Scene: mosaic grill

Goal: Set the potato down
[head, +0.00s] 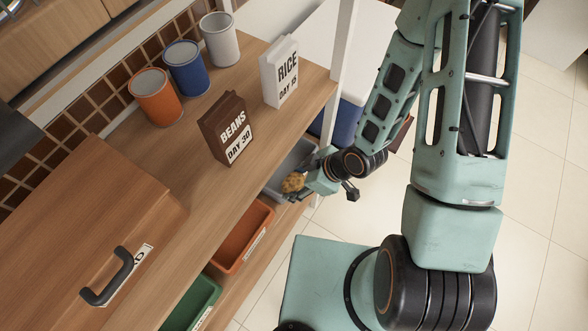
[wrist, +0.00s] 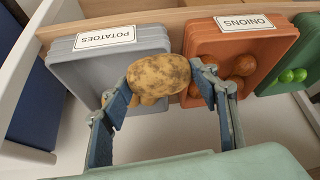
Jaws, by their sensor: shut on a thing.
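The potato (wrist: 160,76) is yellow-brown with dark specks. My gripper (wrist: 160,90) is shut on it, one finger on each side, in the wrist view. In the head view the potato (head: 293,182) shows at the tip of my gripper (head: 300,184), beside the shelf's front edge. Behind it in the wrist view is the grey bin (wrist: 75,70) labelled POTATOES. Part of another potato seems to show just below the held one, but the held potato hides most of that area. I cannot tell whether the held potato touches the bin.
An orange bin (wrist: 262,50) labelled ONIONS holds several onions. A green bin (wrist: 308,55) with limes stands beyond it. Above the bins, the wooden counter (head: 190,150) carries a brown BEANS box (head: 228,128), a white RICE box (head: 280,72) and cans. A white post (head: 345,40) stands close to my arm.

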